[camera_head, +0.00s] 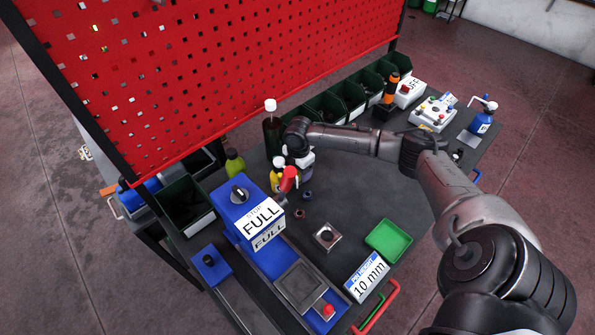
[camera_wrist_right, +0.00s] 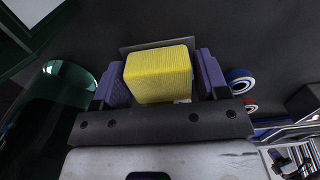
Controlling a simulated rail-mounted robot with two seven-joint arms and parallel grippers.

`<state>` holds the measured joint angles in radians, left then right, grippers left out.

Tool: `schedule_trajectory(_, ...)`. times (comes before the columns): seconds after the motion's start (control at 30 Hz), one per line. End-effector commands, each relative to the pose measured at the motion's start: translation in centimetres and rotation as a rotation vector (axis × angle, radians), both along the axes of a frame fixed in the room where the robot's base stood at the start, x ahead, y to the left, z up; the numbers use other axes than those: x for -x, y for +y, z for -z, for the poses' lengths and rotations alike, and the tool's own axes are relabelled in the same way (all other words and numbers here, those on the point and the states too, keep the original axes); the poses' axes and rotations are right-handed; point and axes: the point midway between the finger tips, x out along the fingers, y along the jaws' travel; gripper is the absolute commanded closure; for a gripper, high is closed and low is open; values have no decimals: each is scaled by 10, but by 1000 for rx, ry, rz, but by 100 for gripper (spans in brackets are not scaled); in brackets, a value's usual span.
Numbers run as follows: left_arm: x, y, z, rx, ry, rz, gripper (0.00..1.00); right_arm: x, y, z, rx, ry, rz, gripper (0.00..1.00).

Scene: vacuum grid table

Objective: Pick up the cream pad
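The only pad I can make out is a yellow, ribbed block (camera_wrist_right: 158,74) in the right wrist view. It looks yellow rather than cream. It sits between the two purple fingers of my right gripper (camera_wrist_right: 160,78), one on each side. Narrow dark gaps show beside it, so the fingers look open around it. A thin grey plate edge shows behind the pad. In the head view my right gripper (camera_head: 302,168) points down at the table among bottles, and the pad is hidden there. My left gripper is not in view.
A dark bottle with a white cap (camera_head: 272,136) stands close beside my right wrist. A yellow bottle (camera_head: 277,181) is left of the gripper. The blue FULL box (camera_head: 240,210) is nearer. A green tray (camera_head: 389,240) lies front right. The table's middle right is clear.

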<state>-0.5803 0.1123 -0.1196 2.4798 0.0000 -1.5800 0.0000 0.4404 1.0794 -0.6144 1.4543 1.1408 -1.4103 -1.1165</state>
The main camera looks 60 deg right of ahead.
Motion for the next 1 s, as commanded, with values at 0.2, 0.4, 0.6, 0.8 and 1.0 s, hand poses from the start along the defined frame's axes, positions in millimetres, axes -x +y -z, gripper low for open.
schedule_trajectory(0.2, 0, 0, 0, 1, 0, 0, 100, 0, 0, 0, 0, 0, 0, 54)
schedule_trajectory(0.4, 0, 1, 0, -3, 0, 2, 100, 0, 0, 0, 0, 0, 0, 64)
schedule_trajectory(0.6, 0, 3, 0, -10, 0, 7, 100, 0, 0, -3, 0, -1, 0, 64)
schedule_trajectory(0.8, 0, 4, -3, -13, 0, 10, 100, -1, -1, -19, 1, -3, 0, 64)
schedule_trajectory(1.0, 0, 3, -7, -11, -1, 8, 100, 2, -9, -46, 3, 1, 4, 64)
